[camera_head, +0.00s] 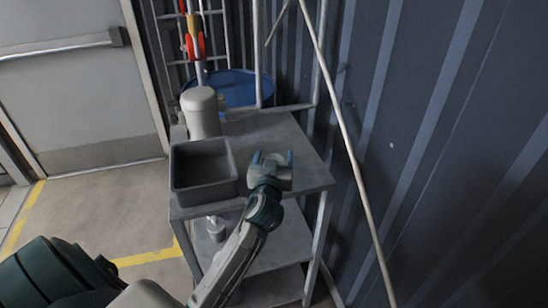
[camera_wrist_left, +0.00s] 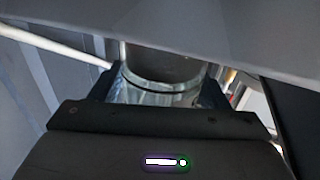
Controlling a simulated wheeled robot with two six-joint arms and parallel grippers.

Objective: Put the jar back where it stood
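My left gripper (camera_head: 272,158) is over the right part of the grey table top, to the right of the grey bin. In the left wrist view a dark cylinder with a clear, shiny band, which looks like the jar (camera_wrist_left: 162,66), sits between the fingers of the left gripper (camera_wrist_left: 158,95). The fingers appear to close on its sides. A grey surface cuts off its upper part there. In the head view I cannot make the jar out clearly at the gripper. My right gripper is not in view.
The open grey bin (camera_head: 203,190) stands at the left of the table (camera_head: 305,165). Behind it are a pale grey cylinder (camera_head: 202,112) and a blue drum (camera_head: 235,88). A pale pole (camera_head: 350,150) leans at the right by the ribbed wall. A small grey object (camera_head: 215,229) stands on a lower shelf.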

